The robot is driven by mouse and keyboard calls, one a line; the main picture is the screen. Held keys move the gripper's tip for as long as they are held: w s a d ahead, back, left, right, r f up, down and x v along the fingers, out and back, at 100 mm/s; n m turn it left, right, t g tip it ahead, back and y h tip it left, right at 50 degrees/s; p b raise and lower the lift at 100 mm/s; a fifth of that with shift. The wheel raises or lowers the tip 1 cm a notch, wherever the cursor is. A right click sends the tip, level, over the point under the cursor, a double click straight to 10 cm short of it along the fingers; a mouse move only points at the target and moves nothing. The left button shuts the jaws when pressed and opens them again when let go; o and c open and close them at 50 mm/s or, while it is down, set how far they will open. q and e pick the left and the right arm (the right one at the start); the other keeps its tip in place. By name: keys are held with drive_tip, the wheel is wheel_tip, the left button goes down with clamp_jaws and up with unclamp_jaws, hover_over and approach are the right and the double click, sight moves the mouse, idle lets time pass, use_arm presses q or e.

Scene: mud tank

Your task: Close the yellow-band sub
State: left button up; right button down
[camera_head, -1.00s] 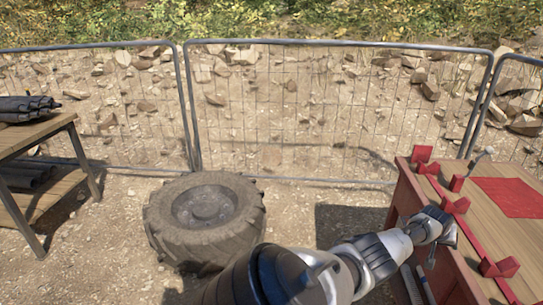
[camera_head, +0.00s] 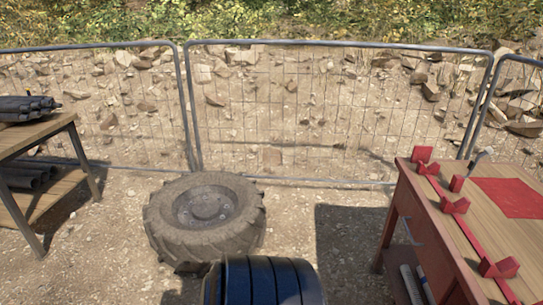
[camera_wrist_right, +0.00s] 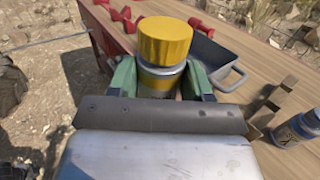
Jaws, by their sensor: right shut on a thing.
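In the right wrist view, the yellow-band sub (camera_wrist_right: 160,82) is a grey metal cylinder with a yellow band. A wide yellow cap (camera_wrist_right: 165,40) sits on its top end; I cannot tell how tightly it is seated. My right gripper (camera_wrist_right: 158,85) is shut on the grey body just below the cap, one green finger on each side. The lower part of the sub is hidden behind the gripper body. My left gripper is in neither view, and the head view shows no gripper.
A wooden-topped red table (camera_head: 455,235) stands at right with red V-shaped rests along its edge. The wrist view shows a grey tray (camera_wrist_right: 205,48), a wooden rack (camera_wrist_right: 285,100) and a grey-blue canister (camera_wrist_right: 298,128). A large tyre (camera_head: 205,215) lies left of the table.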

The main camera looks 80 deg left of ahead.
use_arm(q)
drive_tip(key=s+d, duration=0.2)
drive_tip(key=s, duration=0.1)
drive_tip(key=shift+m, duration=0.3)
use_arm(e)
drive_tip(key=shift+r, duration=0.15)
drive_tip(key=shift+s+r+h, duration=0.15)
drive_tip(key=shift+s+h, duration=0.05)
drive_tip(key=shift+h, duration=0.1)
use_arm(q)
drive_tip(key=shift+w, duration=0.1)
use_arm(e)
drive_tip(key=s+d+m+t+h, duration=0.2)
drive_tip(key=d+m+h, duration=0.2)
drive_tip(key=d, duration=0.3)
drive_tip(key=s+d+f+m+t+h, duration=0.1)
drive_tip(key=s+d+m+t+h, duration=0.1)
drive_tip(key=d+h, duration=0.5)
drive_tip(key=shift+s+f+m, duration=0.25)
drive_tip(key=shift+s+m, duration=0.55)
drive_tip(key=shift+m, duration=0.2)
